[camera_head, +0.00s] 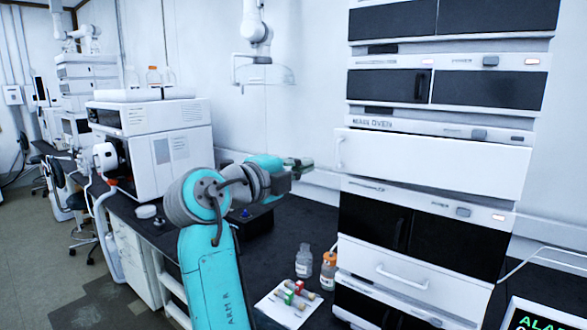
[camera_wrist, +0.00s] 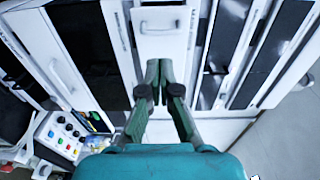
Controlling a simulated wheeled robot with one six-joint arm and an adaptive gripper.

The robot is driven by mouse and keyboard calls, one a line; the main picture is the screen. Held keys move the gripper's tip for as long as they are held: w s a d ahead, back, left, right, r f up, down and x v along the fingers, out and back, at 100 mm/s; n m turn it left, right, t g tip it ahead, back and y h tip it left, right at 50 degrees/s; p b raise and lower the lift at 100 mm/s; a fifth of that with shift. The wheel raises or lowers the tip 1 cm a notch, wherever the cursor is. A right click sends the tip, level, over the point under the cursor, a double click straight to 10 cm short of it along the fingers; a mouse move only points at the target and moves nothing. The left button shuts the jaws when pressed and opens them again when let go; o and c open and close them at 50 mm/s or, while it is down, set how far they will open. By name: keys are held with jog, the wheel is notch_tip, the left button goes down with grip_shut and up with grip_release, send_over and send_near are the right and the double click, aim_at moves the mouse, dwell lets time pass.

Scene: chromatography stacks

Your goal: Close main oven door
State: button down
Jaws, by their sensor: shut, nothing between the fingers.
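The main oven (camera_head: 372,123) is a module in the middle of the tall stack in the head view, with its name printed on the strip above the door. Its white door (camera_head: 430,160) covers the front and has a small handle near its left edge. In the wrist view my gripper (camera_wrist: 160,66) points toward white and dark panels, one a white panel with a handle (camera_wrist: 160,27).
Two bottles (camera_head: 304,260) and a white tray of vials (camera_head: 288,303) stand on the black bench left of the stack's foot. A white instrument (camera_head: 155,140) stands farther left. A panel of coloured knobs (camera_wrist: 70,135) shows in the wrist view.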

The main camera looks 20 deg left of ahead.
aim_at(337, 155)
jog(key=x, duration=0.9)
jog(key=shift+w+d, duration=0.15)
jog(key=shift+w, duration=0.2)
